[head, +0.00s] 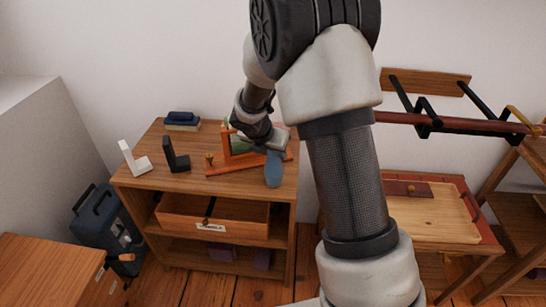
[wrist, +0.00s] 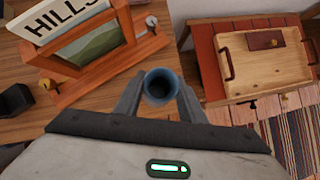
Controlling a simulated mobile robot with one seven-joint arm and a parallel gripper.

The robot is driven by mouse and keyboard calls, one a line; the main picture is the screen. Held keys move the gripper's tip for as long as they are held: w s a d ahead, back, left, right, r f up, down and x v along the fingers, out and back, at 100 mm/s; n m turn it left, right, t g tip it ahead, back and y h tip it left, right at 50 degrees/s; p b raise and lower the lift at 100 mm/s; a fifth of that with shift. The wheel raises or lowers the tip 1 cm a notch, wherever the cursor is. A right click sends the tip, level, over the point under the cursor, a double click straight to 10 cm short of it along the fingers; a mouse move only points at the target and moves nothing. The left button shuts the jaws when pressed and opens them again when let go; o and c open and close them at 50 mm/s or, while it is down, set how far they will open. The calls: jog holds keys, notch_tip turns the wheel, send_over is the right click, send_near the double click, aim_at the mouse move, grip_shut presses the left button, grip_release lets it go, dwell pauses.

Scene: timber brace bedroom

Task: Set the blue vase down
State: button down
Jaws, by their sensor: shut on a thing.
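The blue vase (head: 273,170) is slim and upright at the front right of the wooden dresser's top (head: 225,183) in the head view. In the wrist view I look down into the round mouth of the vase (wrist: 160,87). My gripper (head: 277,150) is shut on the vase near its upper part, with one finger on each side of it in the wrist view (wrist: 159,97). The vase's base shows over the dresser's front edge in the head view; I cannot tell whether it touches the top.
Beside the vase stands an orange wooden frame (head: 224,148) with a green picture and a "HILLS" sign (wrist: 58,20). White (head: 134,160) and black (head: 176,156) bookends and stacked books (head: 182,121) are further left. The drawer (head: 213,217) is partly open. A wooden tray (head: 432,230) lies right.

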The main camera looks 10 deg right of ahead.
jog(key=shift+f, duration=0.35)
jog(key=c, duration=1.2)
grip_release()
jog(key=shift+o, duration=0.2)
